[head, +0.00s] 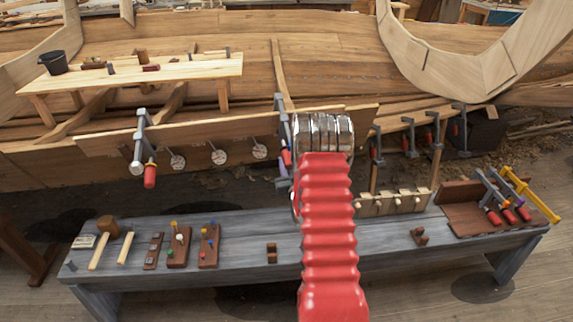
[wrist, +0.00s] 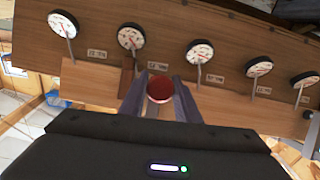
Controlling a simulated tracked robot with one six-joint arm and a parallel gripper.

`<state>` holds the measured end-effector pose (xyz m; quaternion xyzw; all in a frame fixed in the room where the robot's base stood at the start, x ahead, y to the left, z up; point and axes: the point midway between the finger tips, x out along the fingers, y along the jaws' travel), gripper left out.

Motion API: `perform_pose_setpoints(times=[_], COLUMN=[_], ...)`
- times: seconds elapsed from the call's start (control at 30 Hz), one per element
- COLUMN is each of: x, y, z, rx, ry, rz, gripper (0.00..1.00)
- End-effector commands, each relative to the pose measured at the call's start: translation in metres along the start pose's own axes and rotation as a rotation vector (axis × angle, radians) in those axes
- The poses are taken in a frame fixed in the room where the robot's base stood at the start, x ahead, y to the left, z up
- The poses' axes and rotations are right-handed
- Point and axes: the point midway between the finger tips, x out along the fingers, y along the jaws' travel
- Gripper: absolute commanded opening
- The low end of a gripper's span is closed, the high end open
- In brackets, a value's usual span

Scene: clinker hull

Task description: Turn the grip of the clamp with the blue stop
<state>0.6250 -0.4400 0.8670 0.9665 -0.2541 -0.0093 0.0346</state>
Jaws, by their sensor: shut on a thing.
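The clamp (head: 281,105) stands on the plank just left of my arm in the head view. A small blue part and a red grip (head: 286,157) show low on it, and my arm hides the rest. In the wrist view, the round red end of a grip (wrist: 160,88) sits between the two dark fingers of my gripper (wrist: 159,102), which are shut on it. The blue stop cannot be made out in the wrist view. My gripper is hidden behind my arm in the head view.
Another clamp (head: 141,140) with a red grip is on the plank to the left. Several dial gauges (wrist: 201,51) line the board close ahead. More clamps (head: 433,127) are at the right. A grey bench (head: 130,285) with tools stands below.

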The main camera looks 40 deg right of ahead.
Motion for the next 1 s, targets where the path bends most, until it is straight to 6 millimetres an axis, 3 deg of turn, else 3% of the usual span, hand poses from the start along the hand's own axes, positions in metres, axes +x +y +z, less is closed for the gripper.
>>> perform_pose_setpoints(times=[0.2,0.23,0.67,1.0], x=[0.000,-0.005,0.001,0.001], y=[0.000,-0.013,0.001,0.003], z=[0.000,-0.001,0.000,0.000], rx=[0.000,0.000,-0.068,-0.279], ry=[0.000,-0.001,0.000,0.000], rz=[-0.001,-0.007,0.030,0.117], gripper=[0.08,0.07,0.07,0.07])
